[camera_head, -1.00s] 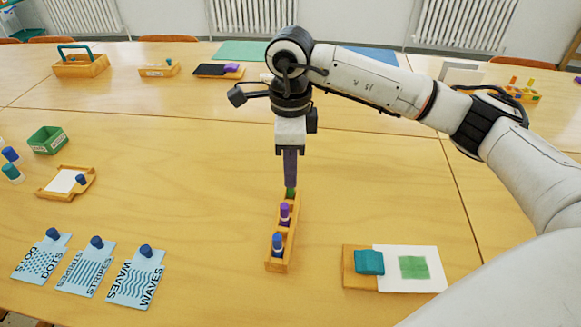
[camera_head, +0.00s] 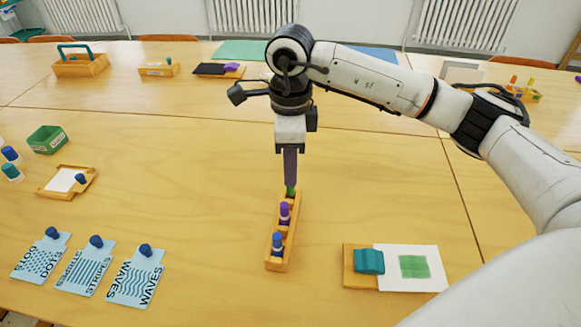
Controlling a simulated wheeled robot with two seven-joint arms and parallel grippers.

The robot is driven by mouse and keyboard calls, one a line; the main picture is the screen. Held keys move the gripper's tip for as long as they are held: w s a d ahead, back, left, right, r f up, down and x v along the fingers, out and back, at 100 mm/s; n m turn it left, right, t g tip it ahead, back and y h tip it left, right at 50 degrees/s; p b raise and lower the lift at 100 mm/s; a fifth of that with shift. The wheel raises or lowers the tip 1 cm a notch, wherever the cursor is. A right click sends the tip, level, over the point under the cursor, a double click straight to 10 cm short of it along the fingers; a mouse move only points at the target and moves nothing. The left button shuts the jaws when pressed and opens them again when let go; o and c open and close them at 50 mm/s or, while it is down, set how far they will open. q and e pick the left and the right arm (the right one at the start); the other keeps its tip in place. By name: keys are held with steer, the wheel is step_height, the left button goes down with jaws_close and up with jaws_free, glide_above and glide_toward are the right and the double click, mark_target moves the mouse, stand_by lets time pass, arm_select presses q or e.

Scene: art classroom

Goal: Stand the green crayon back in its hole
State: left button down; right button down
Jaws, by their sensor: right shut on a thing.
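The wooden crayon holder (camera_head: 276,266) stands in the middle of the table. A blue crayon (camera_head: 277,243) stands upright in its near part and a purple crayon (camera_head: 285,213) stands upright further back. My right gripper (camera_head: 290,183) points straight down over the holder's far end, shut on the green crayon (camera_head: 291,191). Only a short green part shows below the fingers; its lower end is at the far end of the holder, and I cannot tell how deep it sits. My left gripper is not in view.
To the right lies a wooden board (camera_head: 360,282) with a teal block (camera_head: 369,261) and a white sheet with a green square (camera_head: 415,267). To the left are blue texture cards (camera_head: 136,285), a green box (camera_head: 47,139) and a small tray (camera_head: 52,190). The table around the holder is clear.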

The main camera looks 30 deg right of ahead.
steer(key=shift+f+b, duration=1.25)
steer(key=shift+f, duration=0.15)
stand_by(2.2)
stand_by(0.3)
steer(key=c, duration=1.7)
jaws_free()
steer(key=shift+o, duration=1.2)
steer(key=shift+r, duration=0.1)
steer(key=shift+r+p, duration=1.95)
steer(key=shift+r, duration=1)
